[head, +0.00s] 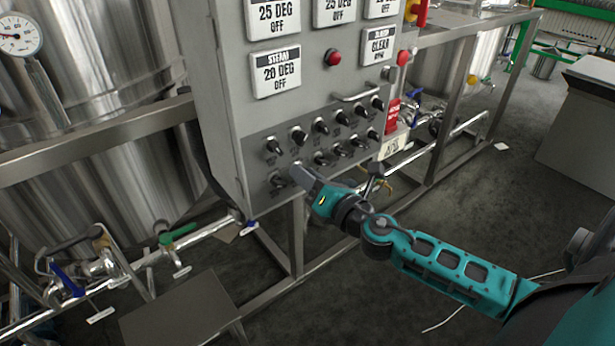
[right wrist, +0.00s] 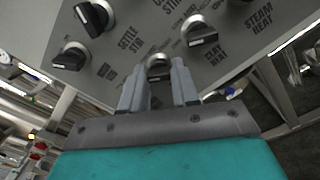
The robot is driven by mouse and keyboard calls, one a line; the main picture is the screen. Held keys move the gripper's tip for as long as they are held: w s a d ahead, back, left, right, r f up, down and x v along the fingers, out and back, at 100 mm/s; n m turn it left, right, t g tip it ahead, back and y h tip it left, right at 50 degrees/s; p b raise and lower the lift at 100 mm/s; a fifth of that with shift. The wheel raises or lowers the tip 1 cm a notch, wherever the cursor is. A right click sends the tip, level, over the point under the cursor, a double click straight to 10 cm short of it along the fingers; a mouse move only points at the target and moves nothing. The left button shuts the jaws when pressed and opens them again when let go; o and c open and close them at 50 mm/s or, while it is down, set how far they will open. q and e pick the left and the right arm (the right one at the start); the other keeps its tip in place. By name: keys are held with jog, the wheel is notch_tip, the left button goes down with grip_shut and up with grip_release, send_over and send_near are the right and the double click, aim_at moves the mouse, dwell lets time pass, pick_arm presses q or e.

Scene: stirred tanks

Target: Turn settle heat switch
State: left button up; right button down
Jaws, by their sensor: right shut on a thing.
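The grey control panel (head: 258,124) carries two rows of black switch knobs on its lower part. My right gripper (head: 303,180) reaches the lower row near its left end. In the right wrist view, my right gripper (right wrist: 159,88) has one finger on each side of a black switch knob (right wrist: 158,70) and is shut on it. The label of this knob is hidden by the fingers. A "settle stir" label (right wrist: 130,38) and a "clay heat" label (right wrist: 215,52) can be read nearby. My left gripper is not in view.
Other knobs stand close by, such as the clay heat knob (right wrist: 200,38) and a knob at the left (right wrist: 72,56). A red button (head: 333,57) and display plates sit above. A steel tank (head: 85,75) and pipes with valves stand left.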

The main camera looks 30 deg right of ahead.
pick_arm(q)
jog(key=p, duration=0.1)
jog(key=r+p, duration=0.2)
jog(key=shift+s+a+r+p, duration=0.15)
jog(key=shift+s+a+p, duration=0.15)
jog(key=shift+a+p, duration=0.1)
pick_arm(e)
jog(key=m, duration=1.4)
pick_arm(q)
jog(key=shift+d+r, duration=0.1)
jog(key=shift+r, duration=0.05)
pick_arm(e)
jog(key=shift+m, duration=0.4)
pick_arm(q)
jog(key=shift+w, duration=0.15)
pick_arm(e)
jog(key=c, duration=0.8)
grip_release()
jog(key=shift+c, duration=0.2)
